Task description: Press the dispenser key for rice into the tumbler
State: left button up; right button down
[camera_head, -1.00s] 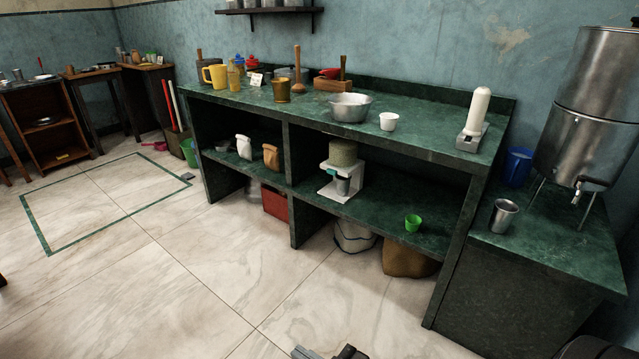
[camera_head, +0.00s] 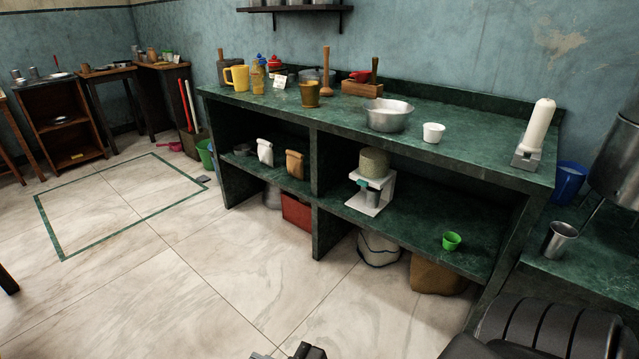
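A dispenser (camera_head: 374,162) with a round tan-green canister on a white stand is on the lower shelf of the green counter. A small teal key (camera_head: 361,184) shows at its front left. A small grey metal tumbler (camera_head: 373,198) seems to stand under the canister, within the stand. Its contents cannot be seen. Part of a gripper, seemingly my left one (camera_head: 290,352), shows at the bottom edge, well short of the dispenser. Its opening cannot be made out. My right gripper is not in view; a black part of my arm shows at lower right.
Another steel tumbler (camera_head: 559,240) is on the right counter. A metal bowl (camera_head: 388,115) and white cup (camera_head: 433,132) are on the countertop above. Sacks sit below the shelf. The floor in front is clear.

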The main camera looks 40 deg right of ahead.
aim_at(365, 184)
jog(key=z, duration=0.1)
jog(key=i, duration=1.05)
jog(key=z, duration=0.7)
